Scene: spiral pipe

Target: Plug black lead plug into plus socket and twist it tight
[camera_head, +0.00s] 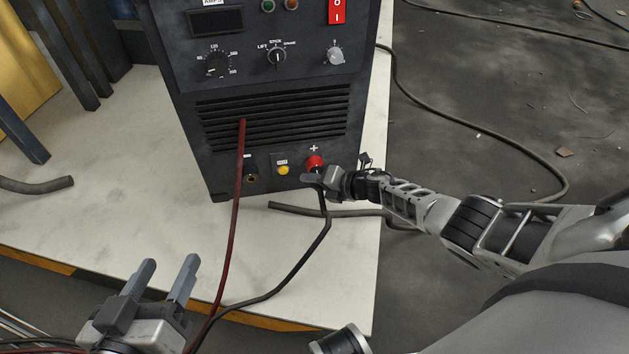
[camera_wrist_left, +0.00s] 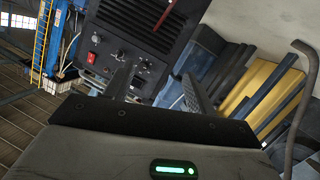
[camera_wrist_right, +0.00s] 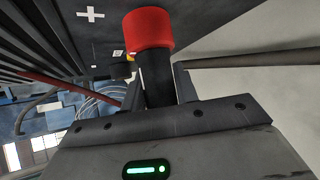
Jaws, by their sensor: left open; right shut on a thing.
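The black lead plug (camera_wrist_right: 157,80) is between the fingers of my right gripper (camera_head: 318,181), which is shut on it at the front of the welding machine (camera_head: 270,100). In the right wrist view the plug lines up with the red plus socket (camera_wrist_right: 148,30) and meets it; how deep it sits cannot be seen. The red socket also shows in the head view (camera_head: 315,163), below the plus mark. The black lead (camera_head: 325,235) hangs from the plug down to the lower left. My left gripper (camera_head: 168,263) is open and empty, low at the left, away from the machine.
A red lead (camera_head: 238,190) rises in front of the machine's vents. The minus socket (camera_head: 251,179) and a yellow button (camera_head: 283,170) are left of the plus socket. A dark hose (camera_head: 350,213) lies on the pale table (camera_head: 110,190), whose front is mostly clear.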

